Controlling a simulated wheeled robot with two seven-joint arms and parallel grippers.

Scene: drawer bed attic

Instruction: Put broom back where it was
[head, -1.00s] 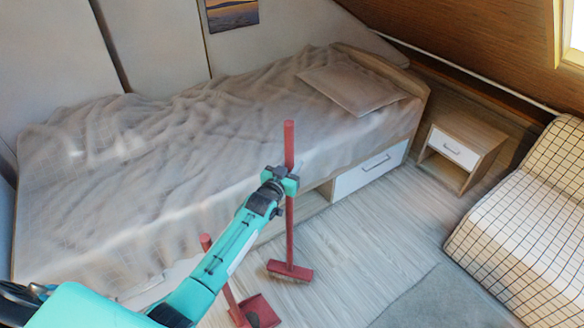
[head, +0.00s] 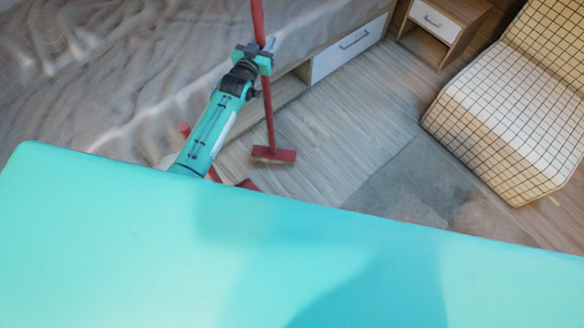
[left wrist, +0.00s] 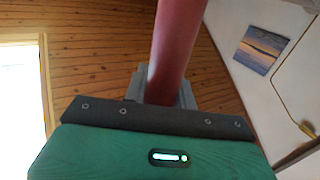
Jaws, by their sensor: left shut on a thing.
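The red broom stands nearly upright beside the bed, its handle (head: 269,112) rising past the top of the head view and its head (head: 274,154) low, at or just above the wood floor. My left gripper (head: 262,55) is shut on the handle in its upper part. The handle also fills the middle of the left wrist view (left wrist: 176,45). A red dustpan (head: 247,185) with its own upright handle (head: 185,131) is just left of the broom, mostly hidden behind my arm and body. My right gripper is not in view.
The bed (head: 110,60) with rumpled cover lies behind and left, with an open compartment and a white drawer (head: 347,48) below. A nightstand (head: 444,28) and checked chair (head: 510,95) stand right. A grey rug (head: 400,190) lies on otherwise clear floor.

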